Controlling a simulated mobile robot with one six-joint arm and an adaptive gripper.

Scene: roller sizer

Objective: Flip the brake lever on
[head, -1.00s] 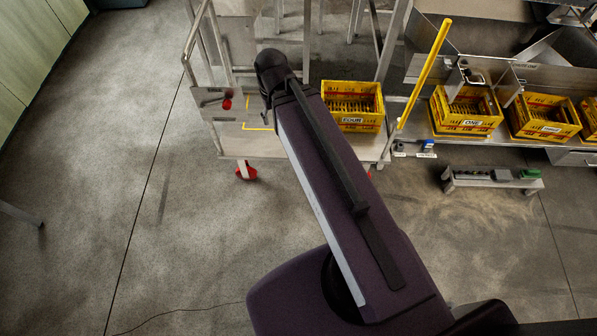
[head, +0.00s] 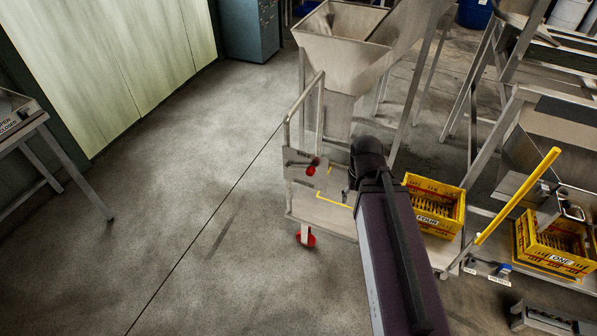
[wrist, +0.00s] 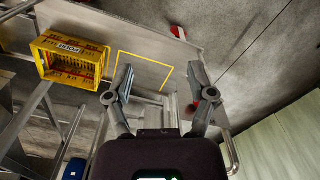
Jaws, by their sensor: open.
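A lever with a red knob (head: 312,168) stands on a small grey panel (head: 300,160) at the left end of a metal cart (head: 322,212); I take it for the brake lever. The red knob also shows in the wrist view (wrist: 211,95), beside and partly behind my right finger. My gripper (wrist: 162,80) is open and empty, with its fingers spread over the cart top. No contact with the lever is clear. In the head view my arm's end is just right of the panel and the fingers are mostly hidden.
A yellow crate marked FOUR (head: 436,204) sits on the cart, right of a yellow floor-like outline. A slanted yellow bar (head: 518,195) and crate ONE (head: 553,247) stand farther right. A metal hopper (head: 343,40) is behind. Open floor (head: 190,200) lies to the left.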

